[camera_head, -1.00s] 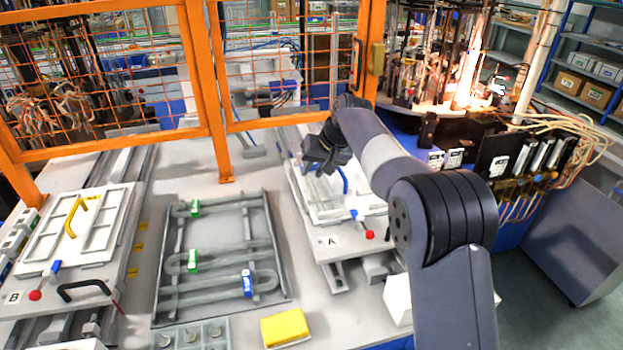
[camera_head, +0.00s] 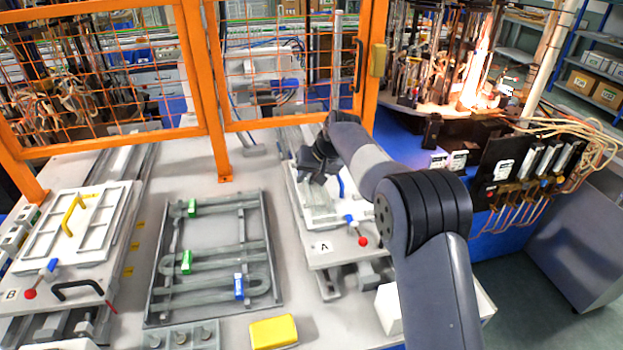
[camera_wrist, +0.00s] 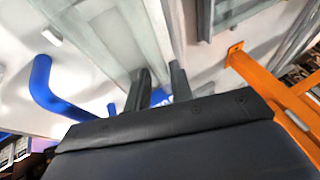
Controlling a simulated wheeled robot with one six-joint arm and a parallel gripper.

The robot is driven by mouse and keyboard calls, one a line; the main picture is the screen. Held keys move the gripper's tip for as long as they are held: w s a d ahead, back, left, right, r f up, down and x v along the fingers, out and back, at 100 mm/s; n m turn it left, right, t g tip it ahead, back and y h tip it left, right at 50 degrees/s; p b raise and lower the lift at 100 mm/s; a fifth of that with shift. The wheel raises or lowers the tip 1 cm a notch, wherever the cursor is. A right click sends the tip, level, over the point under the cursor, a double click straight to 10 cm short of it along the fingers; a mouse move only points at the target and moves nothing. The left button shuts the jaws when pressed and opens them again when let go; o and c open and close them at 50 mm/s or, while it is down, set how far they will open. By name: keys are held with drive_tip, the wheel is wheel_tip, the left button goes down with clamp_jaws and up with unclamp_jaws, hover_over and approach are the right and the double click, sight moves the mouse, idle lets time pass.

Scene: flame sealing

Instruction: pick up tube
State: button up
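A grey bent tube (camera_head: 222,252) appears to lie in a metal frame (camera_head: 276,262) left of centre in the head view, with green and blue clips on it. My gripper (camera_head: 316,172) is to its right, low over the pale fixture marked A (camera_head: 352,206). In the wrist view the two dark fingers (camera_wrist: 158,88) stand apart, close to long grey bars (camera_wrist: 120,45). I cannot tell whether these bars are tube or fixture, or whether the fingers touch them. Nothing is clearly gripped.
Fixture A's blue handle (camera_wrist: 42,82) is near my gripper. Fixture B (camera_head: 75,228) is at left, a yellow block (camera_head: 273,332) at front. Flames (camera_head: 476,75) burn at back right.

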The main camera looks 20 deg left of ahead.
clamp_jaws()
drive_tip(key=shift+r, duration=0.1)
